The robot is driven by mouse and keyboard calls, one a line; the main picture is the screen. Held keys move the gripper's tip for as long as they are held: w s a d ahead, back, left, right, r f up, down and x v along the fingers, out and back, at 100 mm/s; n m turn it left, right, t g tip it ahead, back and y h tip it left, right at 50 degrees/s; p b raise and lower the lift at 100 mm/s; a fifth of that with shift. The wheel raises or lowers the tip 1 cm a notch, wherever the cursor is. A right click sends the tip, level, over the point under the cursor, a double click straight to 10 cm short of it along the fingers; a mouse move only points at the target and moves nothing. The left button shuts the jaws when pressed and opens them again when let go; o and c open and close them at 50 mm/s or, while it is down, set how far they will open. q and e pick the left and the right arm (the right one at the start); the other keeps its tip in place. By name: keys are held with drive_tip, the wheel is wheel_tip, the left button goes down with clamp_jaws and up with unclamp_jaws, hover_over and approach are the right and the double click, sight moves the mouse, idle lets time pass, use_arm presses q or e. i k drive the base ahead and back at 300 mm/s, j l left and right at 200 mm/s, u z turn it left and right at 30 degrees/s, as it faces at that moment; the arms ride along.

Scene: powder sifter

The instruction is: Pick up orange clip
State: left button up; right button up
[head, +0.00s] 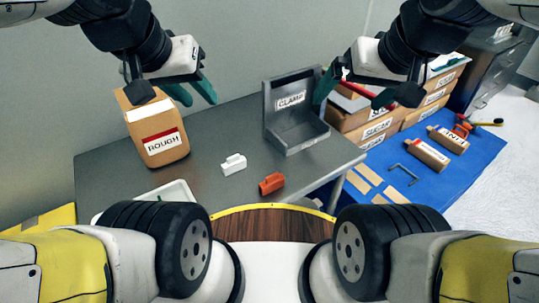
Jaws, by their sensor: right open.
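The orange clip (271,184) lies on the grey table near its front edge, in the middle of the head view. A white clip (233,164) lies just behind it to the left. My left gripper (194,98) is above the table at the upper left, with its green fingers spread and nothing between them. My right gripper (347,96) is at the upper right by the grey CLAMP holder, with its green fingers apart and empty. Both grippers are well above and behind the orange clip, not touching it.
The grey CLAMP holder (283,138) stands at the table's right side. A white tray (180,188) is at the front left.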

sight(275, 181)
drive_tip(key=k+l, duration=0.25)
drive_tip(key=i+j+u, duration=0.1)
drive_tip(key=u, duration=0.2)
drive_tip(key=i+u, duration=0.3)
drive_tip(key=k+u, duration=0.1)
drive_tip(key=u, duration=3.45)
drive_tip(key=z, duration=2.35)
drive_tip(key=k+z, duration=0.2)
drive_tip(key=z, duration=0.2)
drive_tip(key=k+z, duration=0.15)
drive_tip(key=z, duration=0.3)
drive_tip(key=k+l+z, duration=0.15)
drive_tip(key=z, duration=0.25)
